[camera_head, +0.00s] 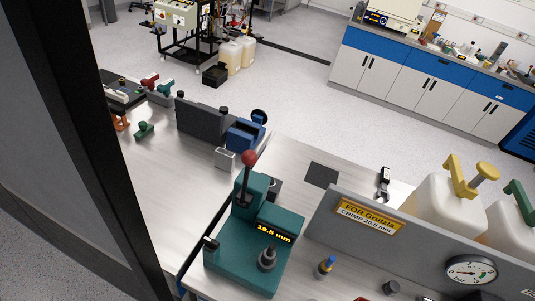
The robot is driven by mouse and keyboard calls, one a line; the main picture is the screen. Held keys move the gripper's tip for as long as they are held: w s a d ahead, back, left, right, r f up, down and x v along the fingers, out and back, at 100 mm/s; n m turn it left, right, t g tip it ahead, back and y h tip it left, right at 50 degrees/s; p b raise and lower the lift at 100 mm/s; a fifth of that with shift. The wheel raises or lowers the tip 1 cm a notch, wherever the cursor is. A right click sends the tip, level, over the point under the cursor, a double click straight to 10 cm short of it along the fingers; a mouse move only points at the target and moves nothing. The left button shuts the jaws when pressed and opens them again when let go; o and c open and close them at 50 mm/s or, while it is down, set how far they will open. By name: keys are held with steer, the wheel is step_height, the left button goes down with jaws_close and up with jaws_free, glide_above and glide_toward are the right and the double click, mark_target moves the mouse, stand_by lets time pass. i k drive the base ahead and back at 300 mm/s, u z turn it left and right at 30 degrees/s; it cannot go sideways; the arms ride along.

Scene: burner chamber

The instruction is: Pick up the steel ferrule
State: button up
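A small dark-grey metal cylinder (391,287) stands on the bench near the bottom edge, right of centre. It may be the steel ferrule, but it is too small to be certain. A green press (235,262) with a red-knobbed lever stands left of it and has a yellow-lettered readout, roughly "19.6 mm". A grey stepped metal piece (267,259) stands on the press; I cannot tell if it is part of it. My gripper does not show in this view.
A sign (369,217) reading "CRIMP 20.5 mm" is on a grey panel (420,238) with a pressure gauge (471,270). A blue-and-yellow-topped small item (325,267) stands near the cylinder. White canisters (437,205) stand behind the panel. A dark post (90,170) blocks the left.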

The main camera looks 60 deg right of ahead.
mark_target(269, 256)
steer(key=k, duration=0.9)
steer(key=z, duration=0.1)
steer(key=i, duration=0.2)
steer(key=z, duration=0.7)
